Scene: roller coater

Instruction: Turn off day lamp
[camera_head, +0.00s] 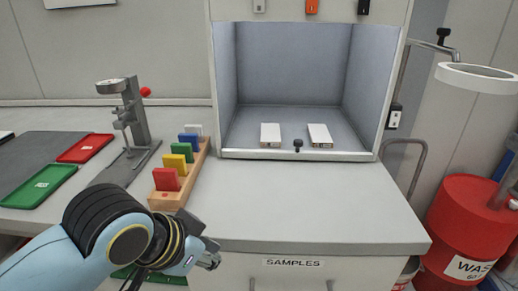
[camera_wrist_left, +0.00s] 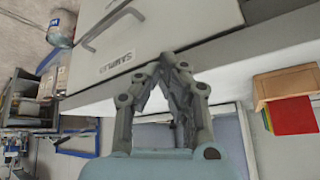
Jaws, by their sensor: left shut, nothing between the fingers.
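A light booth (camera_head: 394,60) stands on the counter, its grey-blue inside facing me. Three small switches or knobs are on its top front panel, cut by the top edge of the head view: a pale one (camera_head: 259,6), an orange one (camera_head: 312,6) and a black one (camera_head: 363,6). No label tells which belongs to the day lamp. My left gripper (camera_head: 212,255) is low at the counter's front edge, well below and left of these switches. In the left wrist view its fingers (camera_wrist_left: 166,62) meet at the tips with nothing between them. My right gripper is not in view.
Two white samples (camera_head: 270,135) (camera_head: 320,136) and a small black knob (camera_head: 298,145) are in the booth's front area. A wooden rack of coloured cards (camera_head: 166,200) stands left. A round lamp (camera_head: 478,78) overhangs right, above a red waste drum (camera_head: 460,225). The counter front centre is clear.

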